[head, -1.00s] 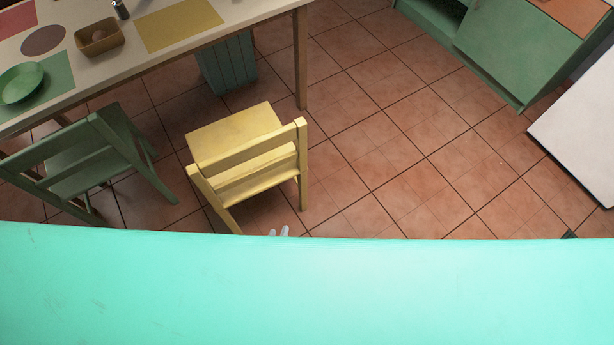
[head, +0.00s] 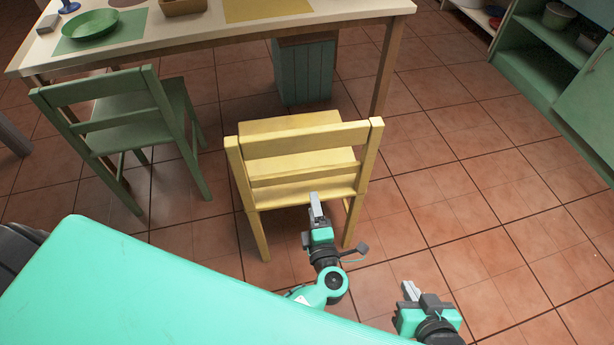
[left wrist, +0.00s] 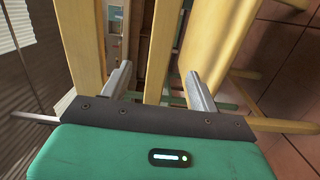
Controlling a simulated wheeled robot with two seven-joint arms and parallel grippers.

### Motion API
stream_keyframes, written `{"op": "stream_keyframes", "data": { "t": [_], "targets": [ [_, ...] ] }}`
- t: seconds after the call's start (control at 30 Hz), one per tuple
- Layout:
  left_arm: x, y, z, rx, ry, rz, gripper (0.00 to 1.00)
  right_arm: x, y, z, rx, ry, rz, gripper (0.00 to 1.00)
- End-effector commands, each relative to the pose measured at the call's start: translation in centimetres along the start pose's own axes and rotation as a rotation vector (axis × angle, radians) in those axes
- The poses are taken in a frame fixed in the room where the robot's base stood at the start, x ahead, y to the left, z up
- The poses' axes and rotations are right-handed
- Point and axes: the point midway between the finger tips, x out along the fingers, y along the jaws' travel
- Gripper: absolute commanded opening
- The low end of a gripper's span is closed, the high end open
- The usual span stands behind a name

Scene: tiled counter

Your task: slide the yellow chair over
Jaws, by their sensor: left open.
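The yellow chair (head: 303,140) stands upright at the middle of the head view, its back toward me and its seat toward the table. My left gripper (head: 317,206) is at the lower part of the chair's back, on the near side. In the left wrist view its jaws (left wrist: 160,88) are open, and a yellow chair bar (left wrist: 162,50) shows between the two fingers. I cannot tell whether they touch it. My right gripper (head: 410,291) is low at the right, above the floor and apart from the chair; its finger gap is unclear.
The table (head: 340,14) stands behind the chair, with a blue-green slatted bin (head: 305,72) beneath it. A green chair (head: 125,115) is to the left. Green cabinets (head: 545,60) are at far right. Tiled floor (head: 470,190) right of the chair is clear.

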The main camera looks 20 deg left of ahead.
Motion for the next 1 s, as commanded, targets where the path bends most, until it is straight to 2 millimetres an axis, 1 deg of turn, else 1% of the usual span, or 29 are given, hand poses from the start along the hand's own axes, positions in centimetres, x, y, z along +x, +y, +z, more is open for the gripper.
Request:
{"op": "stream_keyframes", "data": {
  "t": [0.03, 0.13, 0.17, 0.3, 0.4, 0.5, 0.63, 0.9, 0.93, 1.0],
  "targets": [
    [1.4, -0.2, 0.0, -0.011, 0.007, 0.003, 0.62, 0.3, -0.3, 0.1, 0.001, 0.024, -0.009, 0.0],
    [3.9, -0.2, -0.2, -0.018, 0.013, 0.0, 0.62, 0.5, -1.0, -0.3, 0.004, 0.083, -0.027, 0.0],
    [4.7, 0.1, -0.1, -0.018, 0.014, -0.002, 0.62, 0.1, -0.9, -0.6, 0.003, 0.073, -0.022, 0.0],
    [7.8, 0.1, -0.1, -0.016, 0.013, -0.004, 0.62, -0.2, -0.2, -0.4, 0.001, 0.022, -0.006, 0.0],
    [9.5, 0.1, -0.2, -0.017, 0.013, -0.004, 0.62, -0.3, 0.0, -0.3, 0.0, 0.003, 0.0, 0.0],
    [10.7, 0.0, -0.1, -0.016, 0.011, -0.005, 0.62, -0.4, 0.1, -0.2, 0.0, -0.007, 0.003, 0.0],
    [11.5, -0.1, -0.2, -0.015, 0.011, -0.006, 0.62, -0.4, 0.2, -0.1, 0.0, -0.012, 0.004, 0.0],
    [11.7, -0.1, -0.2, -0.015, 0.01, -0.005, 0.62, -0.4, 0.2, -0.1, 0.0, -0.014, 0.005, 0.0],
    [11.7, -0.1, -0.2, -0.015, 0.01, -0.005, 0.6, -0.4, 0.2, -0.1, -0.001, -0.014, 0.005, 0.0],
    [11.7, -0.1, -0.2, -0.015, 0.01, -0.005, 0.46, -0.4, 0.2, -0.1, -0.001, -0.014, 0.005, 0.0]
  ]
}}
